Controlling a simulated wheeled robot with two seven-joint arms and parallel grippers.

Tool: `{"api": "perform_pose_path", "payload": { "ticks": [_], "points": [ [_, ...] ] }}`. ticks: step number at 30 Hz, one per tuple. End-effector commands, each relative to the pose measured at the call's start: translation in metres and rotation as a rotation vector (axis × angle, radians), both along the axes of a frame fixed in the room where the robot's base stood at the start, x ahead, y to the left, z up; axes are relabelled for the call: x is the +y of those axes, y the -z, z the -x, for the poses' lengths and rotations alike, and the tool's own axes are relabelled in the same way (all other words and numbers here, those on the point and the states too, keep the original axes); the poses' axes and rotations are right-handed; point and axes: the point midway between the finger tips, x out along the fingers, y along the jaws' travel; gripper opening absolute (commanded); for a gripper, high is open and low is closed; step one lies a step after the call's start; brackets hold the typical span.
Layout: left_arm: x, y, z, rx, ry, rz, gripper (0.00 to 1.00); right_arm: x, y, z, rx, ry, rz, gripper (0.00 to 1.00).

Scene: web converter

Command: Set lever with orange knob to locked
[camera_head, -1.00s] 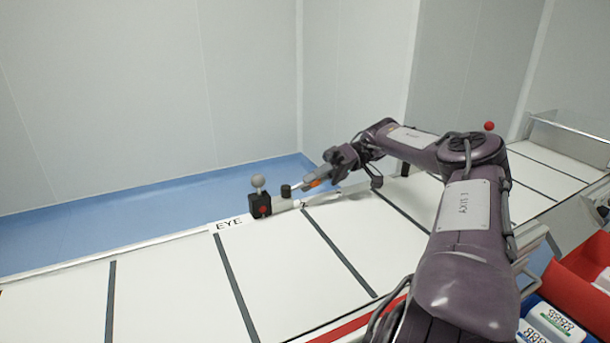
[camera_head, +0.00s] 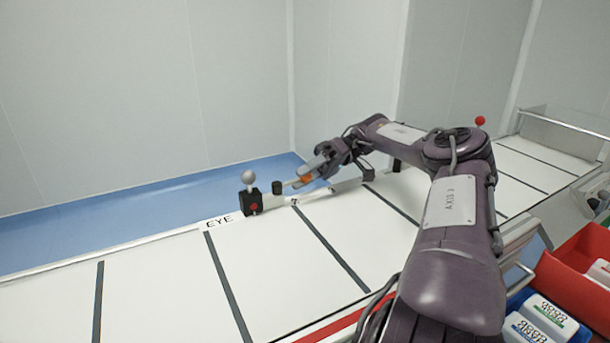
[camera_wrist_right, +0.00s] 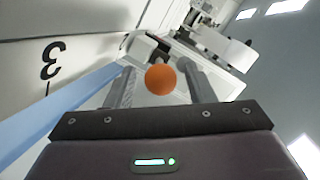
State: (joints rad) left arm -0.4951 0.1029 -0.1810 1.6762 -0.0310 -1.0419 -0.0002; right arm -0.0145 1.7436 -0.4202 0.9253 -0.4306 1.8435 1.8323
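The orange knob (camera_head: 307,179) is at the end of a lever (camera_head: 290,184) by the far edge of the white table, right of a dark cylinder. My right gripper (camera_head: 310,172) is at the knob. In the right wrist view the knob (camera_wrist_right: 160,79) appears between the two grey fingers of my right gripper (camera_wrist_right: 160,70), with a gap on both sides. The fingers are apart and hold nothing; how deep the knob sits between them is unclear. The lever's base is partly hidden. My left gripper is not in view.
A black box (camera_head: 251,203) with a grey ball knob (camera_head: 248,177) stands left of the lever, near the "EYE" label (camera_head: 219,222). A red ball (camera_head: 480,120) shows farther right. A red bin (camera_head: 570,275) is at the lower right. The near white panels are clear.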

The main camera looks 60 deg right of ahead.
Motion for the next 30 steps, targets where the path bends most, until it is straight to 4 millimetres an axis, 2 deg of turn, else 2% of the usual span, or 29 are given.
{"api": "perform_pose_path", "payload": {
  "ticks": [7, 11, 14, 30],
  "points": [
    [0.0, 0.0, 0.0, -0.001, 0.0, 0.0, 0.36, 0.001, -0.001, 0.0, 0.001, -0.002, -0.002, 0.49],
    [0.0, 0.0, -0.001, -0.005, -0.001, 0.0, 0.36, 0.0, -0.013, 0.0, -0.001, -0.001, 0.001, 0.49],
    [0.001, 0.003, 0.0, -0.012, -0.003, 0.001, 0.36, 0.0, -0.031, 0.0, -0.002, -0.002, 0.0, 0.49],
    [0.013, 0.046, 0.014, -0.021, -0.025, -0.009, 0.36, 0.0, -0.162, 0.0, 0.001, 0.0, 0.001, 0.49]
  ]
}}
